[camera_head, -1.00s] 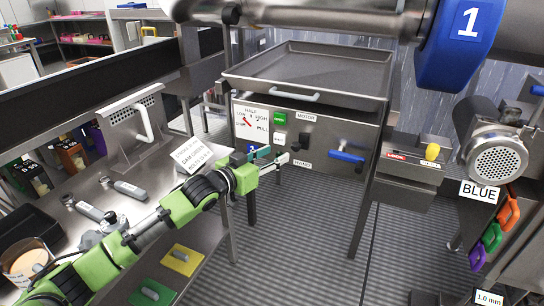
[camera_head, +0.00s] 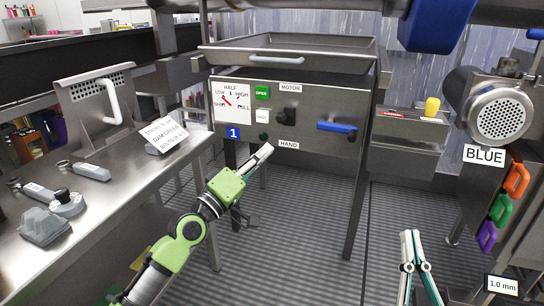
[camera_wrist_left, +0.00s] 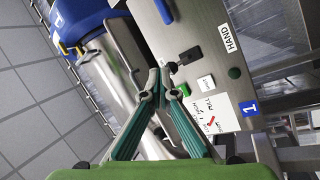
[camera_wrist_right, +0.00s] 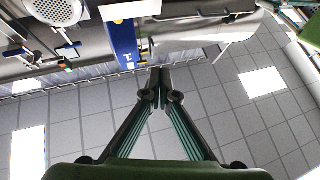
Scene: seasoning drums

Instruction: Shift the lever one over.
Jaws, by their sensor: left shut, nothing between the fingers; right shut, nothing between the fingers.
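The steel control panel (camera_head: 300,105) carries a black lever or switch (camera_head: 286,115) between the MOTOR label (camera_head: 290,88) and the HAND label (camera_head: 289,145). A blue-handled lever (camera_head: 337,127) lies level to its right. In the left wrist view the black lever (camera_wrist_left: 190,56) is just right of the fingertips. My left gripper (camera_head: 266,151) is shut and empty, just below the panel's lower edge in the head view, left of the HAND label; contact cannot be told. My right gripper (camera_head: 411,236) is shut and empty, low on the right, away from the panel.
A dial card (camera_head: 231,101) with a red pointer, a green OPEN button (camera_head: 262,93) and a white button (camera_head: 262,116) are left of the black lever. A steel tray (camera_head: 290,50) sits above. A steel bench (camera_head: 110,200) stands left. Open floor (camera_head: 300,230) lies below the panel.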

